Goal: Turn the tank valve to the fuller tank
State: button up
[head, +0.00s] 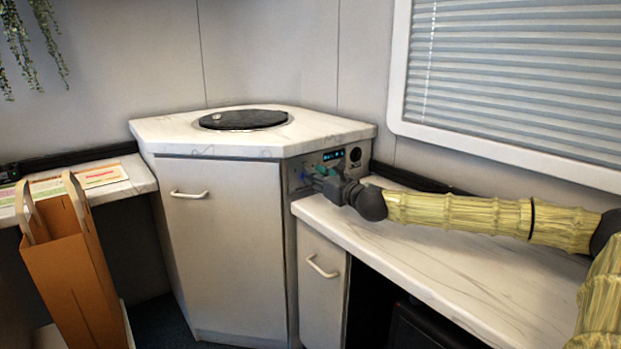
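A grey panel (344,167) is set in the side of the corner cabinet, facing the right counter. It has a small lit display (334,156) with blue marks, too small to read, and a round black fitting (355,155) to its right. Small blue and green parts show at the panel's left and lower middle, close to my gripper. I cannot make out which is the valve or how it is turned. My gripper (316,178) is at the panel's lower left, and my arm reaches in from the right. The fingertips are small and partly merged with the panel, so contact and opening cannot be told.
The corner cabinet (222,235) has a marble top with a dark round lid (243,119). A low marble counter (440,255) runs under my arm and is otherwise clear. A window with blinds (520,75) is above it. A brown paper bag (70,275) stands at left.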

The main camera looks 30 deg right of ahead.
jog(key=shift+w+a+b, duration=0.1)
jog(key=shift+w+b, duration=0.25)
jog(key=shift+w, duration=1.05)
grip_shut()
